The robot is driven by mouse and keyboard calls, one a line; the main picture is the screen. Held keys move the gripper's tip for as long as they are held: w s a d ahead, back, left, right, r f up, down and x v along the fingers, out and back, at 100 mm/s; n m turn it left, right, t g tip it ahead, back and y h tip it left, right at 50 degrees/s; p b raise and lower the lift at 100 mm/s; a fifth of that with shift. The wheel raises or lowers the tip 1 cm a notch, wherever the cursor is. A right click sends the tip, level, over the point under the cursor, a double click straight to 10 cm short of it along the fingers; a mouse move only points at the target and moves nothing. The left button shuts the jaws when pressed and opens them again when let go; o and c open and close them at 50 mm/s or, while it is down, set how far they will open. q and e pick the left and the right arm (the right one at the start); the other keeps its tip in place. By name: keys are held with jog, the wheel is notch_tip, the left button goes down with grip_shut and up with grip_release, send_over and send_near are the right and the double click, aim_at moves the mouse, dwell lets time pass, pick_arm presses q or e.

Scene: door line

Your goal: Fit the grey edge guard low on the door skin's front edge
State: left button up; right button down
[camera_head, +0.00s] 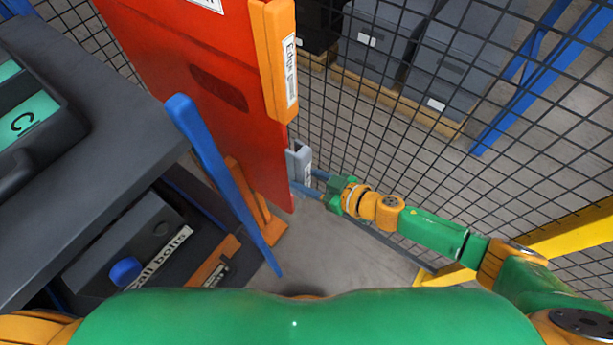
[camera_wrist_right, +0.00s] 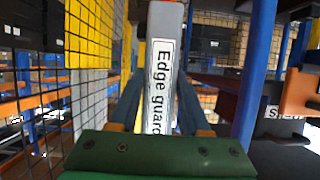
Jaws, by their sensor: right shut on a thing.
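The red door skin (camera_head: 205,85) stands upright in the head view. An orange edge guard (camera_head: 277,60) sits on the upper part of its right-hand edge. The grey edge guard (camera_head: 298,158) is upright beside the lower part of that edge, below the orange one. I cannot tell whether it touches the door. My right gripper (camera_head: 306,185) is shut on it from the right. In the right wrist view the grey guard (camera_wrist_right: 162,60), labelled "Edge guard", stands between the fingers of my right gripper (camera_wrist_right: 160,100). My left gripper is not in view.
A dark table (camera_head: 90,150) with a case (camera_head: 35,115) is at the left. A blue post (camera_head: 220,175) rises between it and the door. Mesh fencing (camera_head: 400,110) runs behind the door and my right arm, with grey crates (camera_head: 455,75) beyond. Some floor (camera_head: 325,240) is clear.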

jog(key=shift+w+a, duration=0.2)
jog(key=shift+a, duration=0.1)
dwell(0.8)
dwell(0.5)
jog(key=shift+w+a, duration=0.7)
jog(key=shift+a, duration=0.3)
dwell(1.1)
dwell(0.3)
jog(key=shift+c, duration=1.4)
grip_release()
jog(key=p+v, duration=0.1)
jog(key=v, duration=0.6)
jog(key=shift+s+d, duration=0.1)
jog(key=shift+f, duration=0.1)
